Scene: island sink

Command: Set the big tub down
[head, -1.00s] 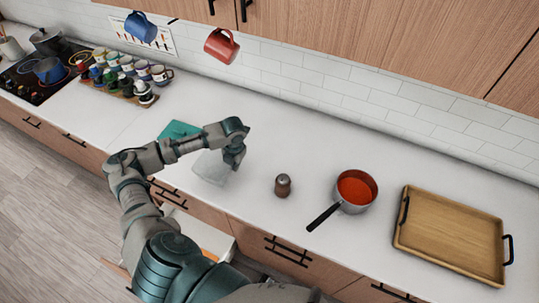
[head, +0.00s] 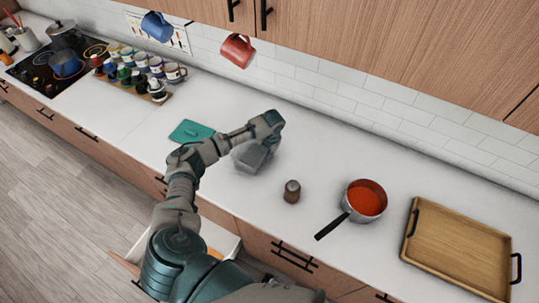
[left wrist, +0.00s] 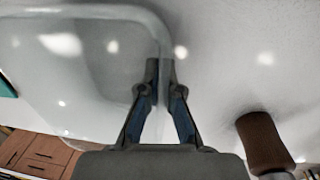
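The big tub (head: 250,157) is a clear, greyish box at the middle of the white counter in the head view. It fills much of the upper left of the left wrist view (left wrist: 80,75). My left gripper (left wrist: 165,68) has its two fingers on either side of the tub's wall near a corner, shut on it. In the head view my left gripper (head: 268,128) is over the tub's right side, and my arm hides part of the tub. I cannot tell whether its bottom touches the counter. My right gripper is not in view.
A brown shaker (head: 292,191) stands close to the tub's right, then a pot of red sauce (head: 365,199) and a wooden tray (head: 458,255). A teal flat piece (head: 190,131) lies to the left. The counter behind the tub is clear.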

